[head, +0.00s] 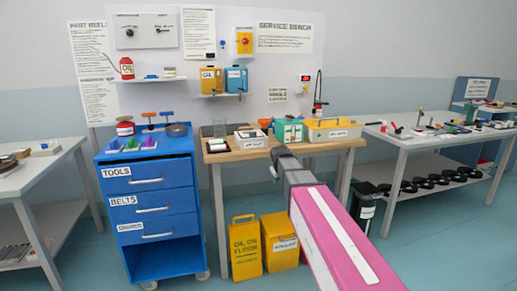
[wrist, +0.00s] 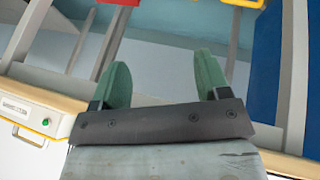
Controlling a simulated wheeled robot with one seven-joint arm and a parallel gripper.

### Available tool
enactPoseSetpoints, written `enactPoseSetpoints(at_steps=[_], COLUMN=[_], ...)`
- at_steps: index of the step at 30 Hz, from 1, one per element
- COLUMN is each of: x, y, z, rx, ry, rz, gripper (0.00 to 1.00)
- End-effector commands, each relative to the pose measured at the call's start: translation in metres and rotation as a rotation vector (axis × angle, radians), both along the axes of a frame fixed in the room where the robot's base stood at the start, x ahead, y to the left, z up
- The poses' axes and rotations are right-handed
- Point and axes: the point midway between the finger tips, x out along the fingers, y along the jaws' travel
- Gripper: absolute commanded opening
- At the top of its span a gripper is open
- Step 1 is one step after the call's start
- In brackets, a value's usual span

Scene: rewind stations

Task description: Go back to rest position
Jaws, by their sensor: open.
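My gripper (wrist: 162,68) shows in the wrist view with its two green fingers spread apart and nothing between them. The space past the fingertips is pale blue-grey and empty. In the head view my pink arm reaches from the lower right toward the front of the wooden service bench (head: 235,156). My fingers cannot be made out there.
A blue drawer cabinet (head: 150,209) stands left of the bench. Yellow containers (head: 245,248) stand on the floor under it. White tables flank both sides, the right one (head: 408,146) holding several small parts. A white tray (head: 251,140) and a yellow tray (head: 332,132) sit on the bench.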

Motion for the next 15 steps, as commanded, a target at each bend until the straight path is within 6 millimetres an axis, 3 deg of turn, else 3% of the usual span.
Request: enactPoseSetpoints(at_steps=[1, 6, 15], x=[-0.025, -0.087, -0.204], y=[-0.01, -0.036, -0.068], z=[-0.023, -0.086, -0.17], rx=[0.018, 0.086, 0.196], ry=[0.038, 0.156, 0.355], rz=[-0.027, -0.128, -0.314], gripper=[0.69, 0.69, 0.69])
